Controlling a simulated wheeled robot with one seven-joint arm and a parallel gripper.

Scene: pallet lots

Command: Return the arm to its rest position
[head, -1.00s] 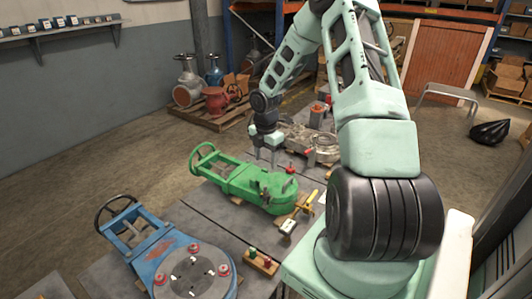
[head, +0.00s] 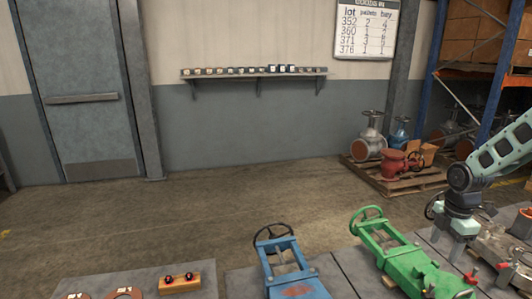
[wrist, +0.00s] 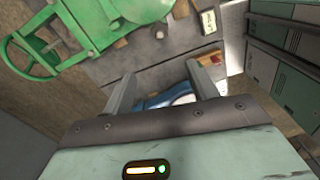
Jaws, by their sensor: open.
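My gripper (head: 459,236) hangs at the right of the head view, beside the green valve (head: 402,254) with its handwheel. In the wrist view my gripper (wrist: 160,92) has its two fingers spread apart with nothing between them. The green valve (wrist: 85,28) fills the upper left of the wrist view, apart from the fingers. Part of a blue thing shows beyond the fingertips there. My arm runs out of the head view at the right edge.
A blue valve (head: 291,271) lies left of the green one on the worktables. A wall shelf (head: 255,75) holds small items. A board (head: 366,28) hangs above. The floor in between is clear.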

